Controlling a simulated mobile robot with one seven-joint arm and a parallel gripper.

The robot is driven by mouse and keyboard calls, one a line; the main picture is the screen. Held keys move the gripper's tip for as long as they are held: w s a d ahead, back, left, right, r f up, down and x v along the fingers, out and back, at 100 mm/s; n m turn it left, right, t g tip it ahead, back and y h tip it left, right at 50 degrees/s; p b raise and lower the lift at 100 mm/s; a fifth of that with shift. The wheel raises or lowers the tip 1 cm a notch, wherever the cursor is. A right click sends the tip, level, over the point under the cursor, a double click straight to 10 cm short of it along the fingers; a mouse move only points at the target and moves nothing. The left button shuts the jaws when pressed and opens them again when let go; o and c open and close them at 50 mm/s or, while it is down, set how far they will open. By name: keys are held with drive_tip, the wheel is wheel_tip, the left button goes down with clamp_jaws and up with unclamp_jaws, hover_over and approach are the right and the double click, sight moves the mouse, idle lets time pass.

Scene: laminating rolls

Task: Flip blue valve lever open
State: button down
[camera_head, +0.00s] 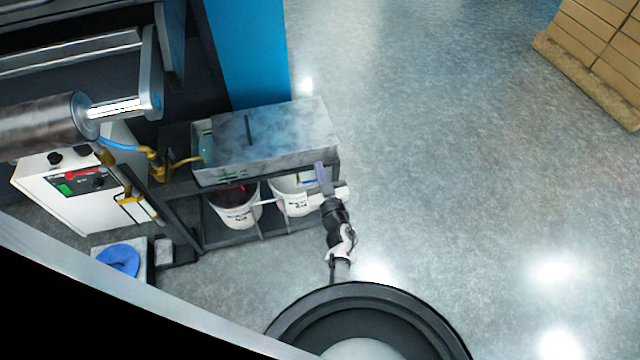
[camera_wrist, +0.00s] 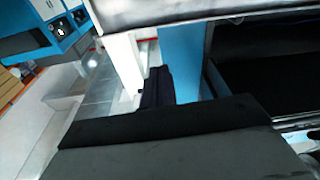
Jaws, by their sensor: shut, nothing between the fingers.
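In the head view, a slim blue piece (camera_head: 118,146) joins a brass-yellow fitting (camera_head: 156,166) left of the grey tank; I cannot tell whether it is the valve lever or a hose. A small blue strip (camera_head: 309,181) also shows at the right bucket. My gripper (camera_head: 321,172) is at the tank's front right corner, well to the right of the brass fitting. It is shut and empty. In the wrist view, my gripper's dark fingers (camera_wrist: 158,86) stand beyond its broad dark body. No valve lever can be made out there.
A grey tank (camera_head: 265,140) sits on a dark frame above two white buckets, the left one (camera_head: 236,208) holding dark red. The roller machine (camera_head: 45,125) and white control box (camera_head: 75,185) stand left. Cartons (camera_head: 595,45) are far right. Open floor (camera_head: 450,180) lies right.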

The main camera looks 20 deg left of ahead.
drive_tip(key=s+d+f+h, duration=0.1)
drive_tip(key=d+f, duration=0.1)
drive_tip(key=f, duration=0.3)
drive_tip(key=s+d+f+m+g, duration=0.1)
drive_tip(key=s+d+f, duration=0.1)
drive_tip(key=f, duration=0.3)
drive_tip(key=shift+s+f+h, duration=0.15)
drive_tip(key=shift+s+h, duration=0.15)
drive_tip(key=shift+h, duration=0.1)
drive_tip(key=w+a+f+b, duration=0.4)
drive_tip(key=w+a+b, duration=0.2)
drive_tip(key=w, duration=0.3)
drive_tip(key=shift+f, duration=0.15)
